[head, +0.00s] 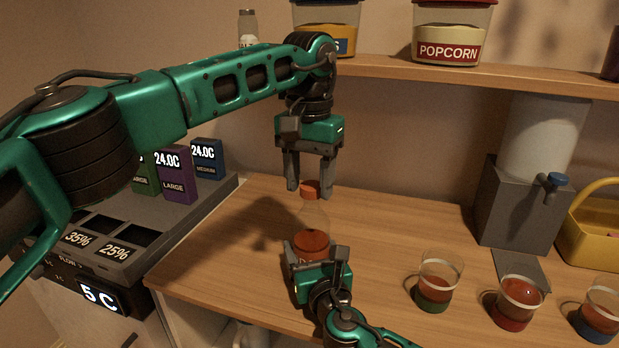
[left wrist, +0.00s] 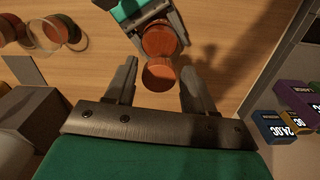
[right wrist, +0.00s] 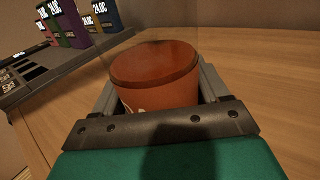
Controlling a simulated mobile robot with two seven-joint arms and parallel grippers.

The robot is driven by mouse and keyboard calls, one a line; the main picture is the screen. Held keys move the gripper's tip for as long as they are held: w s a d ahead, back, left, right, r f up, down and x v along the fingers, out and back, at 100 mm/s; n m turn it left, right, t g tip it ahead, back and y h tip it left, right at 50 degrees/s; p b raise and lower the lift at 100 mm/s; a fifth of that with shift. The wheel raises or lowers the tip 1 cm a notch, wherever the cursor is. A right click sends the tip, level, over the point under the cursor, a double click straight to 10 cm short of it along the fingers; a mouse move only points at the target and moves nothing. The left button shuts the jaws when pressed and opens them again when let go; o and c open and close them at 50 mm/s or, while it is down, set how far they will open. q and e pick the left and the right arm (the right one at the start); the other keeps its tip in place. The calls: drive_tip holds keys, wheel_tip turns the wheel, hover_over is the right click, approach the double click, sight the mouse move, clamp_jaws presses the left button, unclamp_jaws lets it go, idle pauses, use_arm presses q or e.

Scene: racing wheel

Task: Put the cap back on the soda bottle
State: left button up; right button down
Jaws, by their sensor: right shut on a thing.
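The clear soda bottle (head: 313,218) stands upright on the wooden counter with orange-red soda in its lower part. My right gripper (head: 318,256) is shut around its lower body; the right wrist view shows the soda (right wrist: 155,75) between the fingers. The orange cap (head: 311,188) is at the top of the bottle's neck; whether it is seated there is unclear. My left gripper (head: 309,191) points down from above, with its open fingers on either side of the cap. In the left wrist view the cap (left wrist: 160,75) lies between the fingertips, with gaps beside it.
Several cups with coloured bases, including a green-based one (head: 436,281), stand at the right front. A grey dispenser (head: 517,205) and yellow basket (head: 597,232) are behind them. A control panel (head: 100,240) is at left. A shelf (head: 390,69) runs above. The counter behind the bottle is clear.

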use_arm(q)
drive_tip(key=shift+o, duration=0.7)
drive_tip(key=shift+r, duration=0.1)
drive_tip(key=shift+r, duration=2.15)
drive_tip(key=shift+c, duration=0.3)
